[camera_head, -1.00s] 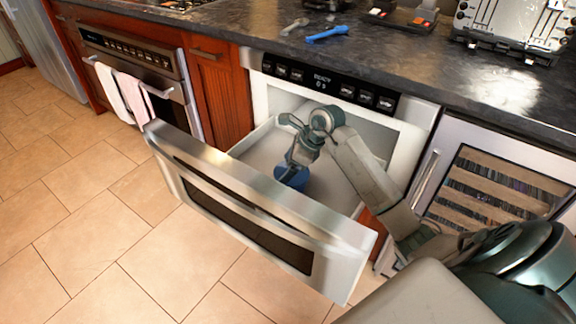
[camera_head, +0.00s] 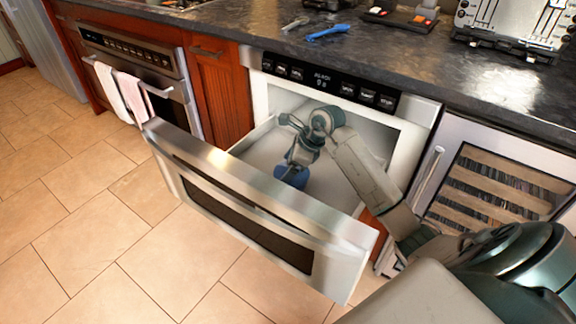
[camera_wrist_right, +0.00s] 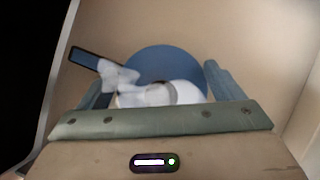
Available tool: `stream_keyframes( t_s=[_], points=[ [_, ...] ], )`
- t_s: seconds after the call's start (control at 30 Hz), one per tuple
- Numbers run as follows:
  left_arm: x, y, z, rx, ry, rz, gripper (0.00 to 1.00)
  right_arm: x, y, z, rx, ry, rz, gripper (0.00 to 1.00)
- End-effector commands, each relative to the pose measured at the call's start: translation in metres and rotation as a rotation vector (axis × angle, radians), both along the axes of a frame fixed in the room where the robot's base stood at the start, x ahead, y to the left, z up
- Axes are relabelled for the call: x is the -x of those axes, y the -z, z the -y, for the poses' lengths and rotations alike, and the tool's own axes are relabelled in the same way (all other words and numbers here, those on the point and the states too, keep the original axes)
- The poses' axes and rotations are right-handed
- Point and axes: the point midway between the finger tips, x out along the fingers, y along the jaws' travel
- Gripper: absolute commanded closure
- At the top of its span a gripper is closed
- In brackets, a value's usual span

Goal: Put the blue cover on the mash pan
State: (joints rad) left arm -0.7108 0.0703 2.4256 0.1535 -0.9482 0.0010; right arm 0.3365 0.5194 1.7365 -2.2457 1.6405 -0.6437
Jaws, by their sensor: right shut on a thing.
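The blue cover (camera_head: 291,175) shows at my right gripper (camera_head: 297,157), inside the pulled-out microwave drawer (camera_head: 330,188). In the right wrist view the cover (camera_wrist_right: 165,62) is a blue disc just beyond the fingers. My right gripper (camera_wrist_right: 158,92) is shut on it, with a pale rounded part (camera_wrist_right: 185,92) between the fingers. White lumpy shapes (camera_wrist_right: 120,76) and a dark handle-like bar (camera_wrist_right: 88,58) show at its left; I cannot tell whether they belong to the mash pan. The pan is not clearly visible in the head view. My left gripper is out of view.
The drawer's steel front (camera_head: 245,222) and side walls surround my right gripper. The microwave opening (camera_head: 375,138) and control panel (camera_head: 325,82) are behind. A blue tool (camera_head: 327,33) lies on the dark counter (camera_head: 400,48). The tiled floor at left is clear.

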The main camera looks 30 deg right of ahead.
Motion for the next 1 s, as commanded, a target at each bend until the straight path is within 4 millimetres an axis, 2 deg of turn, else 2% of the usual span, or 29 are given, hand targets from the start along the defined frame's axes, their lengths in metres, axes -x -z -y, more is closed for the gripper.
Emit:
stream_keyframes(
  t_s=[0.83,0.87,0.9,1.0],
  points=[
    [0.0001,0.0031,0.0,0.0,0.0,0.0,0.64,-0.0001,0.0005,-0.0001,0.0,0.0,0.0,0.34],
    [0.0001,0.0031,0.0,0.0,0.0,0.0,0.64,-0.0001,0.0005,-0.0001,0.0,0.0,0.0,0.08],
    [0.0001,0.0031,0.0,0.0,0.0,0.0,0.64,-0.0001,0.0006,-0.0001,0.0,0.0,0.0,0.01],
    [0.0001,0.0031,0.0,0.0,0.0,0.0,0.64,-0.0001,0.0006,-0.0001,0.0,0.0,0.0,0.0]
  ],
)
